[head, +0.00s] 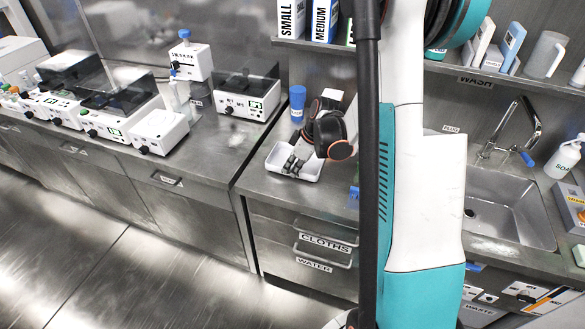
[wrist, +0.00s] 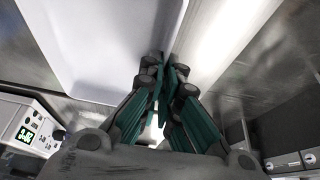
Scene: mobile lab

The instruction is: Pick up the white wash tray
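The white wash tray (head: 309,172) is a shallow rectangular tray on the steel counter left of my arm in the head view. In the wrist view its pale surface (wrist: 95,45) fills the upper left. My gripper (head: 292,166) points down at the tray, its dark fingers overlapping the tray's inside in the head view. In the wrist view my gripper (wrist: 165,68) has its green-padded fingers drawn close together at the tray's wall. It looks shut on that wall, though the fingers hide the contact. The tray looks level and at counter height.
Lab devices (head: 246,97) fill the left counter. Drawers marked CLOTHS (head: 325,243) and WATER are below. A sink (head: 505,210) with a tap is at the right.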

